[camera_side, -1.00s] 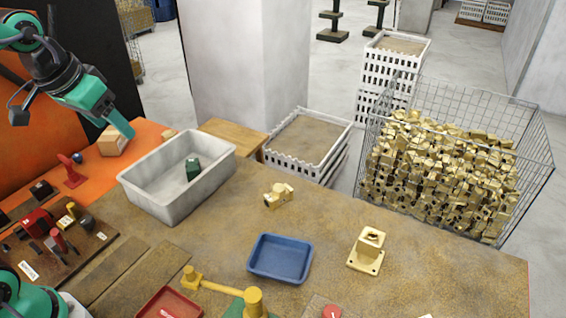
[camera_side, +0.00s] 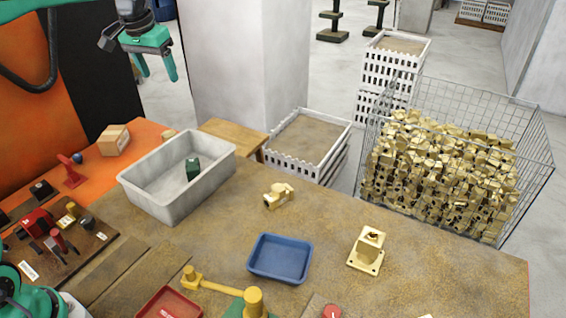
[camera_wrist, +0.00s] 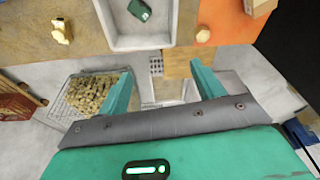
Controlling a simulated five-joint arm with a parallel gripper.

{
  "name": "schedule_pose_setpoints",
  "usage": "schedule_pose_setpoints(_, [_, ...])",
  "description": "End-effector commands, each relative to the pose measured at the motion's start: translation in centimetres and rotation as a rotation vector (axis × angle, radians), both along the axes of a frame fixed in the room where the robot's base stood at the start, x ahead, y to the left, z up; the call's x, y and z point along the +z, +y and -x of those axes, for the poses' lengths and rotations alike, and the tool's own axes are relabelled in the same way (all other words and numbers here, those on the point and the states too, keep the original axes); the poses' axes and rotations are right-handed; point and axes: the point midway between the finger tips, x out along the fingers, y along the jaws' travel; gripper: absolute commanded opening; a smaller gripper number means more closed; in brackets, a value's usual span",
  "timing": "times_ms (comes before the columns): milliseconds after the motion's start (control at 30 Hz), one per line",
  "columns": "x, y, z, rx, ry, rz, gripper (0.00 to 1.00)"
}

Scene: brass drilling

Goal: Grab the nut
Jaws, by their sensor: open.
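A small brass-coloured piece that looks like the nut (camera_side: 169,134) lies at the far edge of the orange surface, just behind the grey bin. It also shows in the wrist view (camera_wrist: 202,33), upper right, beside the bin's wall. My gripper (camera_side: 157,74) is high above the bench's far left side, fingers apart and empty. In the wrist view my gripper (camera_wrist: 161,70) has its two green fingers spread, with nothing between them. A brass fitting (camera_side: 278,195) lies on the brown bench right of the bin.
The grey bin (camera_side: 135,182) holds a dark green block (camera_side: 193,168). A cardboard box (camera_side: 113,140) stands on the orange surface. A blue tray (camera_side: 280,258) and a brass flanged part (camera_side: 368,250) are on the bench. A wire basket (camera_side: 548,165) of brass parts stands at the right.

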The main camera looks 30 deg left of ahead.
Motion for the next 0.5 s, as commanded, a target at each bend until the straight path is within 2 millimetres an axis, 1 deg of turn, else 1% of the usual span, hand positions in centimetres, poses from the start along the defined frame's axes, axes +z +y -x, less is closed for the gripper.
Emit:
schedule_pose_setpoints(33, [-0.7,0.8,-1.0,0.008,0.013,0.003,0.67])
schedule_pose_setpoints(200, [-2.7,3.1,-3.8,0.029,0.045,0.009,0.67])
schedule_pose_setpoints(367, [-4.9,5.4,-6.0,0.048,0.074,0.016,0.67])
schedule_pose_setpoints(500, [-7.2,7.3,-7.7,0.066,0.1,0.024,0.67])
